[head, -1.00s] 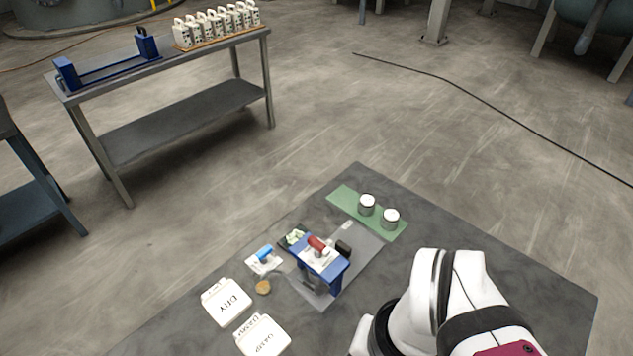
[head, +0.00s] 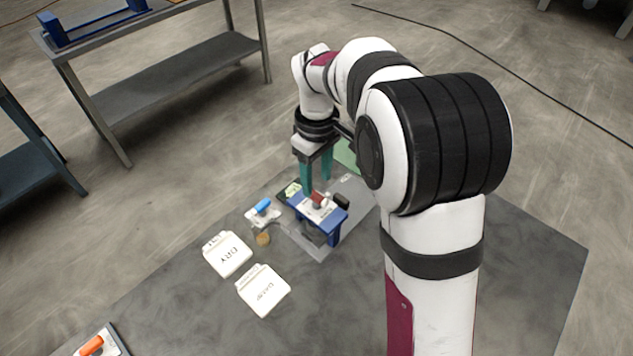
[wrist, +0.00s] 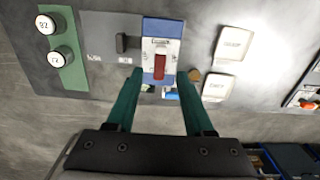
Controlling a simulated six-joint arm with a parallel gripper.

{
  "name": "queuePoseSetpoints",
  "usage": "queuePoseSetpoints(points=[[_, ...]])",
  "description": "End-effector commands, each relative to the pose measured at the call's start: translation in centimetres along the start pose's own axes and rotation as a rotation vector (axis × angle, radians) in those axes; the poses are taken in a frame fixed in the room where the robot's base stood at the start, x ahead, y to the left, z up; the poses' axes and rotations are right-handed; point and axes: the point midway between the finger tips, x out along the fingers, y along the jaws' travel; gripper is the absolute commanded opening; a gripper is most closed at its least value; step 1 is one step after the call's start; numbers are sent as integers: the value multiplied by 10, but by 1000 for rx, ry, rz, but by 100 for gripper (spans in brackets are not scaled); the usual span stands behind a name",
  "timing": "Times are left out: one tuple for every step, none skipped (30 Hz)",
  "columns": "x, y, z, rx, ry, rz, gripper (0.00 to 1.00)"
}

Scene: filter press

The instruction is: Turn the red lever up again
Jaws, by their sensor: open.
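The red lever (head: 317,199) sits on a white plate on top of the blue press (head: 329,222). In the wrist view the lever (wrist: 160,66) lies along the white plate (wrist: 161,47), pointing toward the bottom of the picture. My gripper (head: 316,187) has teal fingers pointing down above the lever end of the press. In the wrist view my gripper (wrist: 160,73) is open, with one finger on each side of the lever and clear space between. I cannot tell how high the fingertips are above it. In the head view a finger hides part of the lever.
A black block (head: 341,201) stands beside the lever. A blue-handled part (head: 263,206), a brown disc (head: 263,239), the DRY card (head: 228,254) and another card (head: 263,290) lie left and in front. Two white-topped jars (wrist: 62,55) stand on a green mat (wrist: 74,78).

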Motion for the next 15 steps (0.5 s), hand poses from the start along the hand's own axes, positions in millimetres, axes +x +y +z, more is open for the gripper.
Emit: queuePoseSetpoints(points=[[11, 0, 0, 1, -2, -2, 52], [17, -1, 1, 1, -2, -3, 52], [24, 0, 0, 1, -2, -2, 52], [28, 0, 0, 1, -1, -1, 52], [32, 0, 0, 2, -1, -1, 52], [36, 0, 0, 2, 0, -1, 52], [38, 0, 0, 2, 0, -2, 52], [40, 0, 0, 2, 1, -1, 52], [42, 0, 0, 1, 1, 0, 52], [42, 0, 0, 1, 2, 0, 52], [43, 0, 0, 2, 2, 0, 52], [43, 0, 0, 2, 2, 0, 52], [43, 0, 0, 2, 2, 0, 52], [43, 0, 0, 2, 2, 0, 52], [43, 0, 0, 2, 2, 0, 52]])
